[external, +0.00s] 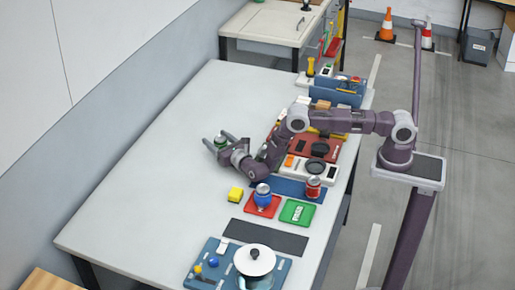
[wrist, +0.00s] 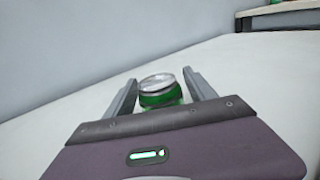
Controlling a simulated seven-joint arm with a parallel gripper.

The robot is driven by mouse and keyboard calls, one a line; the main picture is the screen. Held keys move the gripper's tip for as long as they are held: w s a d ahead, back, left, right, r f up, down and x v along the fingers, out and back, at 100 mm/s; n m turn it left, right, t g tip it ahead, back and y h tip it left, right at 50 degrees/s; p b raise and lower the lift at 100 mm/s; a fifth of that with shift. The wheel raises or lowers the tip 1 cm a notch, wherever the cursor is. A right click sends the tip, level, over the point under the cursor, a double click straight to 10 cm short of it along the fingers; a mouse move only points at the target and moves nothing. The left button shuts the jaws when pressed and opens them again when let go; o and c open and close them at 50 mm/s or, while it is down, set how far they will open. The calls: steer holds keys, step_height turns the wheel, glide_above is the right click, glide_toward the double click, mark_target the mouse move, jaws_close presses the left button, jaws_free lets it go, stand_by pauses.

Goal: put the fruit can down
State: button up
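The fruit can (wrist: 161,96) is green with a silver lid. In the wrist view it sits between the two grey fingers of my gripper (wrist: 160,84), with a fingertip close against each side. Its lid faces up and its lower part is hidden behind the gripper body. In the external view the can (external: 221,142) shows small between the fingers of my gripper (external: 218,141), over the open left part of the white table (external: 150,170). I cannot tell whether its base touches the table.
A blue board (external: 210,268) holds a white-lidded pot (external: 255,261). The table's left side is clear.

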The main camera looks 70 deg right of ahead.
mark_target(224, 144)
steer(key=shift+r, duration=0.2)
steer(key=v, duration=0.3)
steer(key=shift+s+a+r, duration=0.1)
steer(key=shift+a+r, duration=0.05)
steer(key=shift+a, duration=0.05)
step_height(224, 144, up, 6)
steer(key=shift+d+f, duration=0.15)
steer(key=shift+f, duration=0.05)
steer(key=shift+r, duration=0.5)
